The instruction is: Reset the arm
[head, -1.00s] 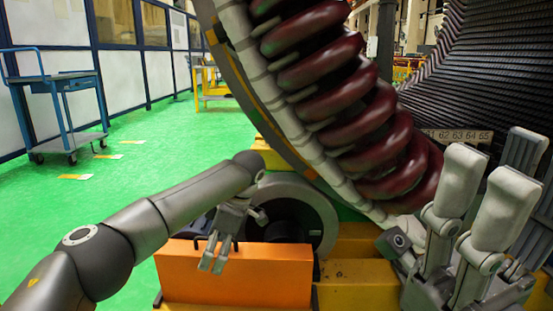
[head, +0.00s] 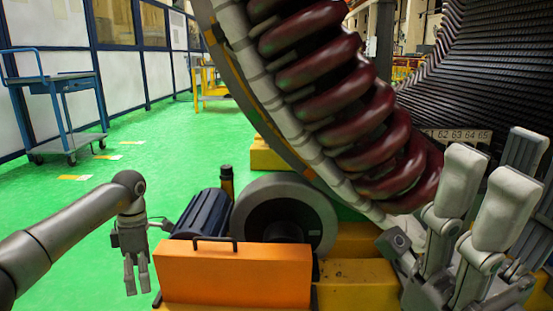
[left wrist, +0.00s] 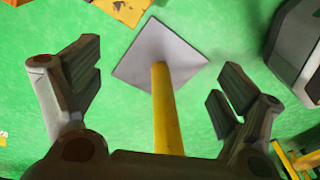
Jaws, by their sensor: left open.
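My left arm (head: 65,235) comes in from the left in the head view, over the green floor. Its grey left gripper (head: 137,278) hangs down, open and empty, left of the orange box. In the left wrist view the open fingers (left wrist: 160,95) are far apart, with a yellow post and its grey plate below between them. My right gripper (head: 485,205) stands at the right in the head view with its fingers pointing up, in front of the winding. I cannot tell how far its jaws are apart.
The orange box (head: 233,275) stands beside a dark motor (head: 200,215) and a grey wheel (head: 320,215). The stator ring with dark red coils (head: 345,100) fills the middle and right. A blue cart (head: 65,145) stands at the back left. Green floor (head: 160,155) is free at the left.

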